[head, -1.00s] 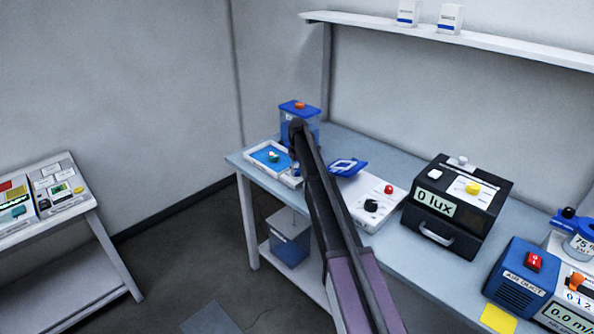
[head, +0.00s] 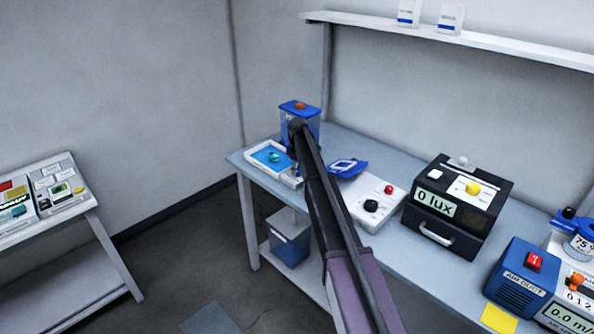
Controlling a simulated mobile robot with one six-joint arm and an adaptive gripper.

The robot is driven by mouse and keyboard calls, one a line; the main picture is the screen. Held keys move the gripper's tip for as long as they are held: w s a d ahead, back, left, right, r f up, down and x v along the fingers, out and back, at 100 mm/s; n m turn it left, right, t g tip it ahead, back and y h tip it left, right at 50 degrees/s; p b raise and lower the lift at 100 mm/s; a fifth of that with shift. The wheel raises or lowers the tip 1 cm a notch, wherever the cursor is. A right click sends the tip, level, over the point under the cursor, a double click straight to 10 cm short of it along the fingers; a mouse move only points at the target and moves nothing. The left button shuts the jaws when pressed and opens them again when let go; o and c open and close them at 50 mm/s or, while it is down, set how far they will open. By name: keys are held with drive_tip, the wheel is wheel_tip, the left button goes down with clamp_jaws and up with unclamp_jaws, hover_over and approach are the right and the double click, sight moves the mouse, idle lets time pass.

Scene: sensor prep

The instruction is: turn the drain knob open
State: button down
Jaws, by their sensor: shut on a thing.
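A clear tank with a blue lid and an orange knob on top (head: 300,106) stands at the far left end of the bench. My gripper (head: 295,165) is low at the tank's front, mostly hidden behind my own dark arm. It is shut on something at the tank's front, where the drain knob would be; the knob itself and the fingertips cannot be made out. A white tray (head: 254,163) with a blue inside lies just left of the gripper, with a small teal thing (head: 273,157) in it.
Right of my arm are a blue item (head: 349,167), a white panel with black and red knobs (head: 386,205), a black lux box (head: 458,205) and a blue air duct box (head: 520,278). A bin (head: 290,243) sits beneath the bench.

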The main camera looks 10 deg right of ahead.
drive_tip(key=shift+c, duration=1.5)
unclamp_jaws()
drive_tip(key=shift+m, duration=0.5)
